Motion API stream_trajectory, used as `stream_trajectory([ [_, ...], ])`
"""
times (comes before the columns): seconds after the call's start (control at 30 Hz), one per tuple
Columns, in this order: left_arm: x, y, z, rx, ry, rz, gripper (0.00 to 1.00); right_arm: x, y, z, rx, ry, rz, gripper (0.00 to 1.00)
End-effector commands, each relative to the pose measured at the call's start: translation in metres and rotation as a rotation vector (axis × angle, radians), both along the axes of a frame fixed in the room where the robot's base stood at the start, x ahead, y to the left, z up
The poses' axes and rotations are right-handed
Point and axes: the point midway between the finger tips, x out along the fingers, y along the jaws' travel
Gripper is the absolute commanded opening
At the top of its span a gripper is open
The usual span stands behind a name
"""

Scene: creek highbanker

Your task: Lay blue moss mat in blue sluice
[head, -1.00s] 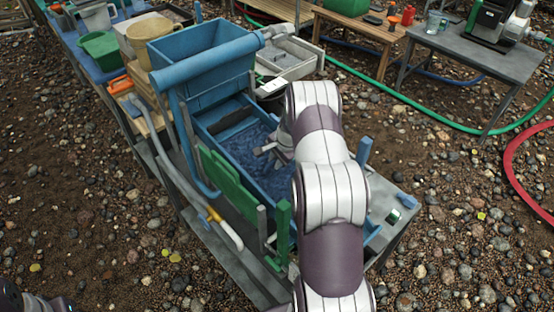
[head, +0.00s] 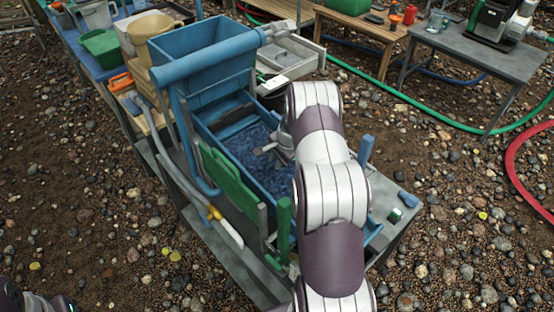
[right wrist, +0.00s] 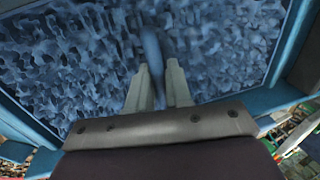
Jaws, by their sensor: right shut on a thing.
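The blue moss mat (head: 247,148) lies in the trough of the blue sluice (head: 240,127), below the blue hopper. In the right wrist view the mat (right wrist: 70,60) spreads between the sluice walls (right wrist: 294,40), its textured face up. My right gripper (head: 264,150) reaches down into the trough from the right. In the right wrist view its fingers (right wrist: 161,88) are shut on a raised fold of the mat. My arm hides the near right part of the sluice. Only a bit of my left arm shows at the lower left corner; its fingers are out of view.
Green panels (head: 228,178) stand along the sluice's left side, beside a grey and yellow hose tool (head: 215,214). The blue hopper (head: 205,65) rises at the far end. A white tray (head: 290,62) stands behind. A small blue block (head: 408,199) lies on the bench at right.

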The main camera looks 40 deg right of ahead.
Motion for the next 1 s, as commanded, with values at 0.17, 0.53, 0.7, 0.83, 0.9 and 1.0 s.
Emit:
stream_trajectory([
  [0.17, 0.000, 0.000, 0.001, 0.000, 0.000, 0.000, 0.39, 0.000, 0.000, 0.001, -0.001, -0.001, 0.000, 0.45],
  [0.53, 0.000, 0.000, 0.000, 0.000, 0.000, 0.000, 0.39, -0.001, 0.000, 0.005, -0.001, -0.001, 0.000, 0.49],
  [0.7, 0.000, 0.000, -0.002, 0.000, 0.000, 0.000, 0.39, -0.009, -0.002, 0.030, -0.003, -0.003, 0.000, 0.49],
  [0.83, 0.000, 0.000, -0.004, 0.000, 0.000, 0.000, 0.39, -0.020, -0.003, 0.061, -0.003, -0.004, 0.000, 0.49],
  [0.9, 0.000, 0.000, -0.005, 0.000, 0.000, 0.000, 0.39, -0.026, -0.003, 0.077, -0.002, -0.004, -0.002, 0.49],
  [1.0, 0.000, 0.000, -0.006, 0.000, 0.000, 0.000, 0.39, -0.033, -0.003, 0.096, -0.003, -0.003, 0.000, 0.49],
])
